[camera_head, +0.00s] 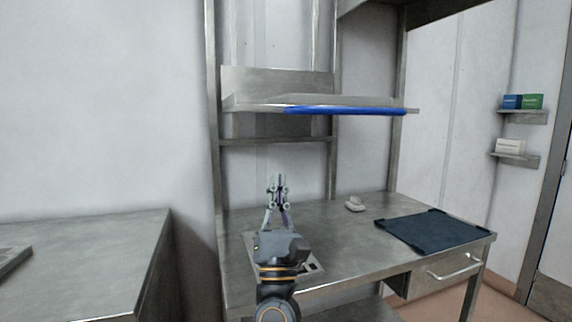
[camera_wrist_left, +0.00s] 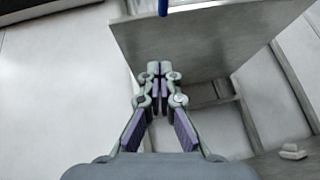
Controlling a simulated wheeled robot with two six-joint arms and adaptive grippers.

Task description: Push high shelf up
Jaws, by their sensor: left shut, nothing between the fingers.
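The high shelf (camera_head: 360,101) is a grey metal board with a blue strip (camera_head: 345,111) along its front edge, set between the uprights above the workbench. My left gripper (camera_head: 277,178) is shut and empty, pointing up, below the shelf and apart from it in the head view. In the left wrist view the shelf's underside (camera_wrist_left: 215,40) fills the upper middle, with the shut fingertips (camera_wrist_left: 160,68) in front of it. A bit of the blue strip shows at the top edge there. My right gripper is not in view.
Another metal counter (camera_head: 90,255) stands at the left. Small wall shelves hold boxes (camera_head: 523,101) at the right.

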